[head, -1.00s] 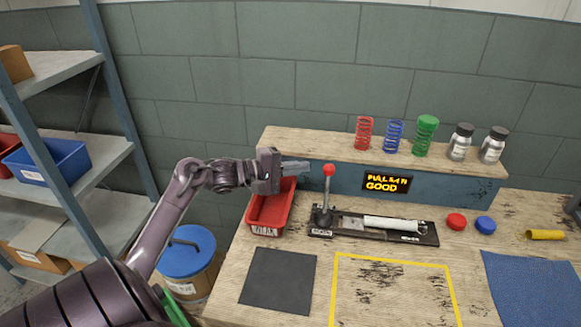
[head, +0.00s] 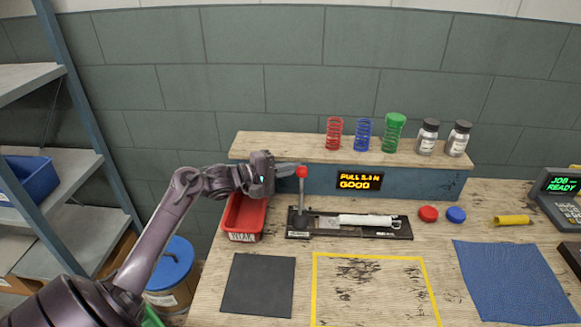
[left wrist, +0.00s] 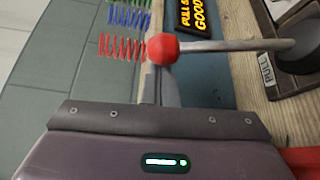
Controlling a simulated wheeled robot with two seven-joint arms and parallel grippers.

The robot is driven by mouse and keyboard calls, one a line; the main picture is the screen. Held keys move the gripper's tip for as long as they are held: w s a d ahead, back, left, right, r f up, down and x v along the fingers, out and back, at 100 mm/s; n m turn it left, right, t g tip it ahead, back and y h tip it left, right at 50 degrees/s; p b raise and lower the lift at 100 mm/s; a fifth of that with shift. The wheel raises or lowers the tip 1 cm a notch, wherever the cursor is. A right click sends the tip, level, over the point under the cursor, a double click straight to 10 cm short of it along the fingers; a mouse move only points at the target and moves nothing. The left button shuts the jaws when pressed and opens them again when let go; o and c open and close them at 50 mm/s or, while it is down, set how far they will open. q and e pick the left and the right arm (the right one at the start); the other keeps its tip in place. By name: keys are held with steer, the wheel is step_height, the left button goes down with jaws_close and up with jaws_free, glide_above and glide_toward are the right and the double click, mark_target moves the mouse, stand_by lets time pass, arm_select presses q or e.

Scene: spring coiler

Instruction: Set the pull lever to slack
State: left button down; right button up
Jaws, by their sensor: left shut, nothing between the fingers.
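The pull lever is a grey rod with a red ball knob (head: 302,172), standing nearly upright at the left end of the black spring-puller base (head: 297,235). My left gripper (head: 288,171) is shut and empty, its fingertips at the left side of the knob. In the left wrist view the red knob (left wrist: 162,49) covers the fingertips, so I cannot tell whether they touch it. A PULL label (left wrist: 267,70) shows beside the lever's foot. A white cylinder (head: 366,220) lies along the base. The display (head: 359,181) ends with GOOD. My right gripper is not in view.
A red bin (head: 244,218) stands below my left gripper. Behind the base is a raised shelf (head: 290,148) with red, blue and green springs and two jars. Red and blue caps lie right of the base. A dark mat (head: 258,285) lies in front.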

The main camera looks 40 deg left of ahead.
arm_select(q)
steer(key=shift+s+d+r+m+p, duration=0.2)
steer(key=shift+s+r+m+p, duration=0.05)
steer(key=shift+s+m+p, duration=0.05)
steer(key=s+d+m+t+h+p, duration=0.2)
steer(key=s+d+m+p, duration=0.3)
steer(key=s, duration=0.4)
steer(key=shift+d+r+m+t+p, duration=0.3)
steer(key=shift+m+t+p, duration=0.15)
steer(key=shift+p, duration=0.4)
steer(key=shift+s+f, duration=0.1)
steer(key=shift+f, duration=0.1)
